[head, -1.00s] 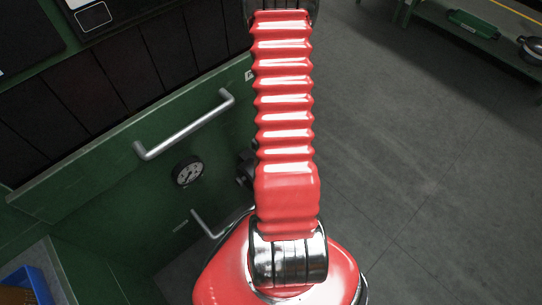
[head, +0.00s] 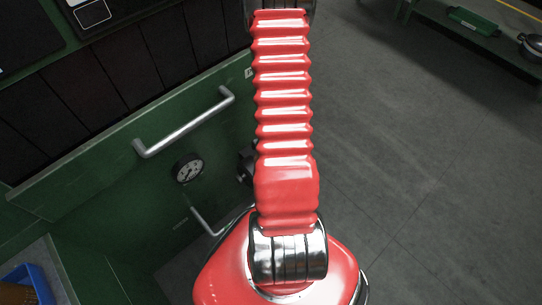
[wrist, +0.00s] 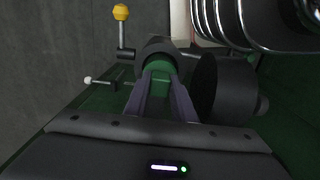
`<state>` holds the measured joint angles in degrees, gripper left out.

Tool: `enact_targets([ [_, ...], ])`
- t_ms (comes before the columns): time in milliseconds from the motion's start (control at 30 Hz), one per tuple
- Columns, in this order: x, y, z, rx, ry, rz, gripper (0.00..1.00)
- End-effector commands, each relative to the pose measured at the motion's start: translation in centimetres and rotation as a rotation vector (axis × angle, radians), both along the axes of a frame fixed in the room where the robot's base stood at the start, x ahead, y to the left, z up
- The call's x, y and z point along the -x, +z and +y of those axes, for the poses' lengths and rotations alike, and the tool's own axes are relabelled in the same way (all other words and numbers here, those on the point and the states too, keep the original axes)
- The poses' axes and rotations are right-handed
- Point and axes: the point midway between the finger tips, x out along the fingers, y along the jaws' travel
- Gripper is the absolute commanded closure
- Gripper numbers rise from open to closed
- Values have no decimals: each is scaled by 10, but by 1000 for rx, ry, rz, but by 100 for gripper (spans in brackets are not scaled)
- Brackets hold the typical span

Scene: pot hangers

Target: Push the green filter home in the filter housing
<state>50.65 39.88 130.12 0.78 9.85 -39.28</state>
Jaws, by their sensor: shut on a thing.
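In the wrist view my gripper (wrist: 160,88) is shut on the green filter (wrist: 158,69), one finger on each side of it. The filter's far end meets a dark grey round housing (wrist: 160,46) straight ahead. The housing's rim surrounds the top of the filter; how deep the filter sits inside cannot be told. In the head view my red arm hides the gripper, the filter and most of the housing.
In the wrist view a dark cylinder (wrist: 226,88) stands close right of my fingers, shiny coils (wrist: 245,22) above it. A yellow-knobbed lever (wrist: 121,28) and a white-tipped rod (wrist: 98,81) are left. In the head view a green cabinet has a handle (head: 185,126) and gauge (head: 188,168).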

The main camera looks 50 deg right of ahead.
Motion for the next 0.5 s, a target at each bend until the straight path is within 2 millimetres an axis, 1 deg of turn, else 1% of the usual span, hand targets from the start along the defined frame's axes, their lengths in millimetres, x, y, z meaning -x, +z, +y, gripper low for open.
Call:
enact_targets([
  [500,0,-9,0,0,0,0,100],
])
